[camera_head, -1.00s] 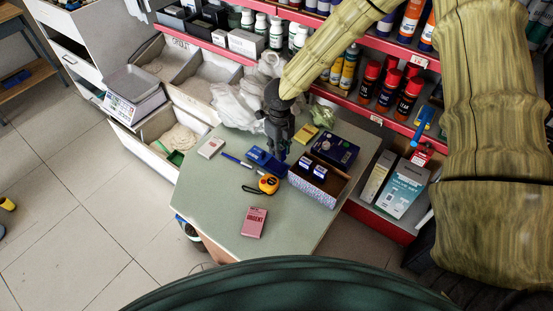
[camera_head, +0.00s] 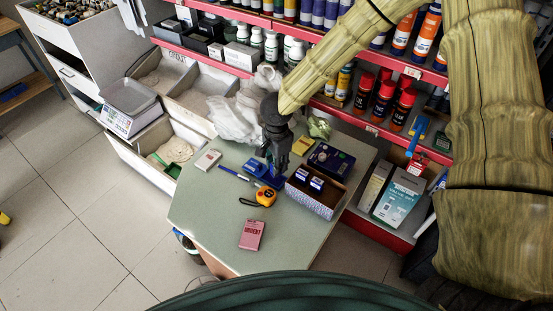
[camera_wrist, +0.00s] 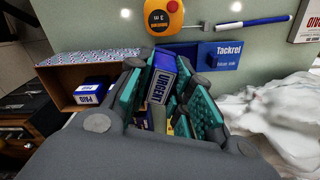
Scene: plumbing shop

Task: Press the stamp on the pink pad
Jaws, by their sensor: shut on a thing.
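My gripper (camera_wrist: 160,95) is shut on a blue stamp with a white label reading URGENT (camera_wrist: 162,85). In the head view my gripper (camera_head: 272,160) points down at the table, right by the blue ink pad (camera_head: 256,168). The ink pad also shows in the wrist view, marked Tackrel (camera_wrist: 225,55). Whether the stamp touches it, I cannot tell. The pink pad (camera_head: 252,235), with dark lettering, lies flat near the table's front, apart from my gripper.
An orange tape measure (camera_head: 265,198) and a blue marker (camera_head: 233,174) lie beside the ink pad. An open box (camera_head: 310,204) holding blue-and-white stamps stands to the right. A crumpled white bag (camera_head: 235,118) is behind. The tabletop around the pink pad is clear.

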